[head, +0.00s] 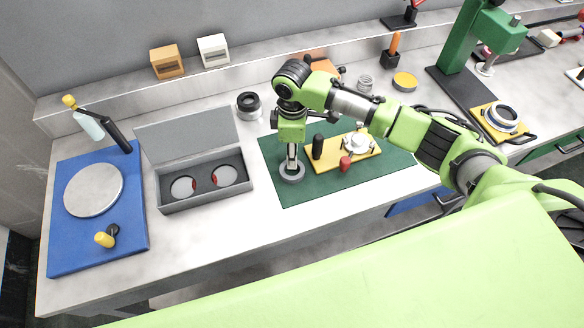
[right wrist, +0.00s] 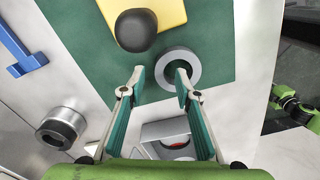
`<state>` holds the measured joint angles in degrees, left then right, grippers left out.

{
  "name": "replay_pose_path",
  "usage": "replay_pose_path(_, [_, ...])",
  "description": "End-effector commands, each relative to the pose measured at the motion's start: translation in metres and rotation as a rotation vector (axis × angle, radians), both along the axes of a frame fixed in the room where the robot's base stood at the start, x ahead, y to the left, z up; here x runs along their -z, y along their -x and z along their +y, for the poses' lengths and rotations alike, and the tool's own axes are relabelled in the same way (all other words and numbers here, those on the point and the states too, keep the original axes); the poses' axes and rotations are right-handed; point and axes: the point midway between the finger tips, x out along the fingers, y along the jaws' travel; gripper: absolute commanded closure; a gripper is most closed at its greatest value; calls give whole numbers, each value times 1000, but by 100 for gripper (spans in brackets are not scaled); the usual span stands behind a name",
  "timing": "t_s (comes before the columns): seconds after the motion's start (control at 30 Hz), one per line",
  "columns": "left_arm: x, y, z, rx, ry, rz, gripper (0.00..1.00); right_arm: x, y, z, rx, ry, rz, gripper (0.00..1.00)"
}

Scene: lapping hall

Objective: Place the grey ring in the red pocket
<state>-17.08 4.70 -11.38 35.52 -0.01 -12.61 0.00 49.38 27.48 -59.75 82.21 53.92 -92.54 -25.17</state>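The grey ring (head: 293,179) lies on the green mat (head: 285,196), near its left edge. My right gripper (head: 292,164) points down at it; in the right wrist view its fingers (right wrist: 160,82) are apart, one at the ring's (right wrist: 194,60) left side and one overlapping its hole. Contact cannot be told. The case is partly hidden by my gripper in the right wrist view.
A dark-topped cylinder (head: 249,105) stands behind. A blue board (head: 70,238) with a grey disc lies left of the case.

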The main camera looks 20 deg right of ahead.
Motion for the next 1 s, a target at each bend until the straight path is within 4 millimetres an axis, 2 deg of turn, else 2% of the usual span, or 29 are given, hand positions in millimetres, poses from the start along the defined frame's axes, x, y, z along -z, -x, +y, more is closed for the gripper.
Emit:
replay_pose_path(0.17, [-5,1,-3,1,4,1,75,19,0,0,0,1,0,70])
replay_pose_path(0.4, [-4,1,-4,1,5,1,75,22,0,0,0,0,-1,70])
replay_pose_path(0.43, [-4,1,-4,1,5,1,75,22,0,0,0,0,-1,73])
replay_pose_path(0.53, [-4,1,-4,1,5,1,75,22,0,0,0,0,-1,99])
replay_pose_path(0.57, [-4,1,-4,1,5,2,75,22,0,0,0,1,-2,100])
replay_pose_path(1.0, [-2,2,-4,1,5,2,75,18,-1,0,0,-1,-4,100])
